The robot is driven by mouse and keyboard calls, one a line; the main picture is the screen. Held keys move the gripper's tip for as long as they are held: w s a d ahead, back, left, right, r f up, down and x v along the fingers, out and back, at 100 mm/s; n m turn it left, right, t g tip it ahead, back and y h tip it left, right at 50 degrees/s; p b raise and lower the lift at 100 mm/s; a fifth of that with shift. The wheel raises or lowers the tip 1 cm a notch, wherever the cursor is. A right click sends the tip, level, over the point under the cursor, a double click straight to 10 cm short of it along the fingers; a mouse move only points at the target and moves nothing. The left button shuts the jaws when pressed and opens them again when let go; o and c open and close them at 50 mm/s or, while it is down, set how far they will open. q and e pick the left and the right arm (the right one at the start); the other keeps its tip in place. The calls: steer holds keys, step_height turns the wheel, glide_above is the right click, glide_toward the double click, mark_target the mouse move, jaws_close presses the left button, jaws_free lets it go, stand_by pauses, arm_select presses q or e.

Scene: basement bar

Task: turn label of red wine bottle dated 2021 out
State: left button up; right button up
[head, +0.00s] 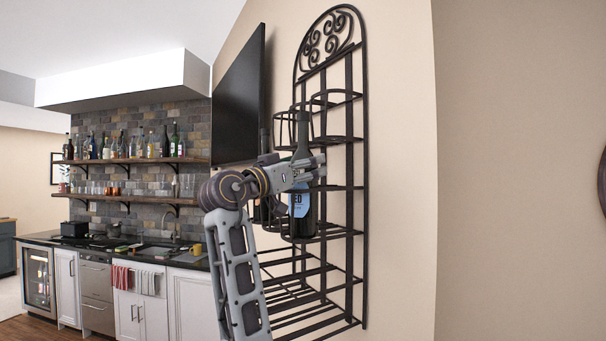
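A dark wine bottle (303,226) stands upright in a lower ring holder of the black wall rack (364,200). Its pale blue label (299,205) faces partly toward me, with letters like "ED" showing; no date is readable. A second dark bottle (264,140) stands to its left, mostly hidden behind my arm. My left gripper (318,168) is at the first bottle's shoulder, across its front, with the fingers pointing right. It covers that part of the bottle, so I cannot tell whether the fingers grip it. My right gripper is not in view.
Empty ring holders (336,102) sit above the bottles and bare rack shelves (310,290) below. A dark wall screen (240,98) hangs left of the rack. A counter with bottle shelves (130,161) is farther back.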

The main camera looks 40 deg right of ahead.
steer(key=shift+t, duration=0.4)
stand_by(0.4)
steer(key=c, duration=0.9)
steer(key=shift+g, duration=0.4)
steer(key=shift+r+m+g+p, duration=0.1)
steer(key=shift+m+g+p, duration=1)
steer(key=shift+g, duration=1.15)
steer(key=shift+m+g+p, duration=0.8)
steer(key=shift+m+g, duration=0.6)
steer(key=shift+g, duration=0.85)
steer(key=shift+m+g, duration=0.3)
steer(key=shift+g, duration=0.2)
